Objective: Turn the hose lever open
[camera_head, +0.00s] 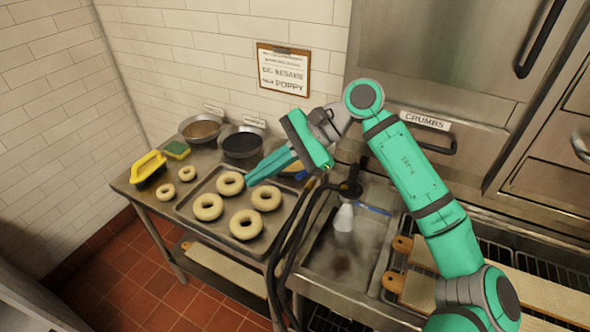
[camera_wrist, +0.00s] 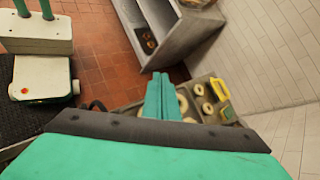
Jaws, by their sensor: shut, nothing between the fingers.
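Dark hoses (camera_head: 287,250) loop over the counter edge in the head view, between the bagel tray and the sink. Their upper ends run to a dark fitting (camera_head: 350,188) with a whitish nozzle (camera_head: 344,218) below it. A thin blue bar (camera_head: 374,210) sits to the right of the fitting; I cannot tell whether it is the hose lever. My gripper (camera_head: 250,181) is shut and empty, its teal fingers together over the tray's upper right side, left of the hoses and apart from the fitting. Its fingertips (camera_wrist: 160,76) also show in the wrist view. The hose is not identifiable there.
A metal tray (camera_head: 183,207) holds several bagels. Two bowls (camera_head: 201,128), a green-yellow sponge (camera_head: 176,149) and a yellow-handled tool (camera_head: 149,166) stand behind or left of it. Wooden-handled boards (camera_head: 540,292) lie at right. A drawer labelled CRUMBS (camera_head: 425,120) is behind my arm.

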